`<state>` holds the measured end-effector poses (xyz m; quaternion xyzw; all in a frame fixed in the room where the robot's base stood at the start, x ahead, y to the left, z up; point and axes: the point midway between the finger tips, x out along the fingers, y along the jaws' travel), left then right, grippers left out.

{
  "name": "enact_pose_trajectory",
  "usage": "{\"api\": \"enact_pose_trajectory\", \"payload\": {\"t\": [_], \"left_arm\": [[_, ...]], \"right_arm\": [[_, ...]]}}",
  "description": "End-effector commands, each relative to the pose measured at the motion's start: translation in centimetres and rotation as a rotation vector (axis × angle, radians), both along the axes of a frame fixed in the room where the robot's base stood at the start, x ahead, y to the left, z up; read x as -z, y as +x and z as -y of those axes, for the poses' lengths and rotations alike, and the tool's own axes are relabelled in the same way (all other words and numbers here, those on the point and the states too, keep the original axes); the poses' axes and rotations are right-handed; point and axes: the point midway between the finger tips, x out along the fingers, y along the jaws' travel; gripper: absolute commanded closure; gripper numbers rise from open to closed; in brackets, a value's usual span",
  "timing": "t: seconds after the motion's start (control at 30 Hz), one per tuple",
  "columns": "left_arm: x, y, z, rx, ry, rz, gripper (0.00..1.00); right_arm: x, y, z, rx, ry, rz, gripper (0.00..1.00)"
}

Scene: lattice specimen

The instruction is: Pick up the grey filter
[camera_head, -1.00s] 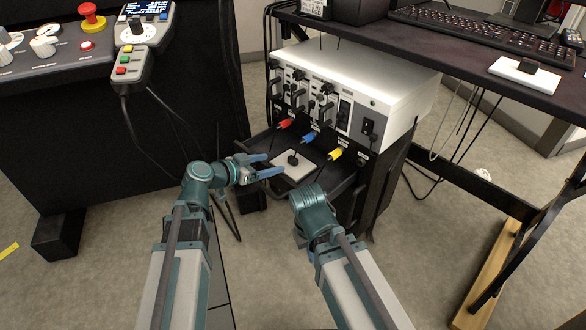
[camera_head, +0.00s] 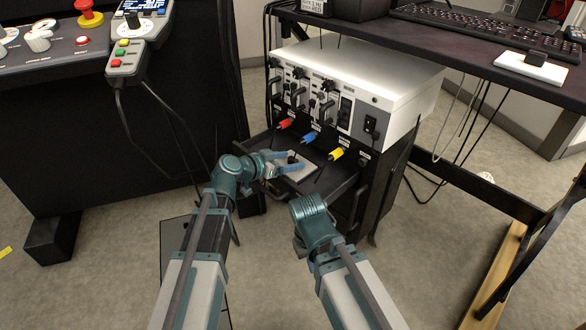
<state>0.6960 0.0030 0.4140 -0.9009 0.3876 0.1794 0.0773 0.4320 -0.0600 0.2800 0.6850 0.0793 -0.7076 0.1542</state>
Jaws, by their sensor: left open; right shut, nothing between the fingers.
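My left gripper (camera_head: 294,162) is open. Its blue fingers reach over the plate from the left, close to the knob, and partly cover both. I cannot tell whether they touch. My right arm ends in view at its teal wrist, in front of the shelf; its fingers are hidden.
A similar pale plate (camera_head: 520,69) lies on the dark tabletop (camera_head: 460,55). Cables hang at the right. A black cabinet (camera_head: 90,150) stands left.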

Motion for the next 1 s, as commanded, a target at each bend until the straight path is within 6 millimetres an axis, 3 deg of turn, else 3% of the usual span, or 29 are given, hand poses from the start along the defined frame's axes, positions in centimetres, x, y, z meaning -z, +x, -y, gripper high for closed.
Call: {"api": "enact_pose_trajectory", "payload": {"t": [0.17,0.6,1.0], "left_arm": [[-0.04,-0.01,0.00,-0.001,0.000,0.000,0.22],[-0.04,-0.02,-0.02,-0.001,0.000,0.000,1.00],[-0.20,-0.01,-0.03,-0.001,0.000,0.000,1.00]], "right_arm": [[-0.04,0.00,0.00,0.000,0.000,0.000,1.00],[-0.04,0.00,0.00,0.000,0.000,0.000,1.00],[-0.19,0.00,0.00,0.000,0.000,0.000,1.00]]}}
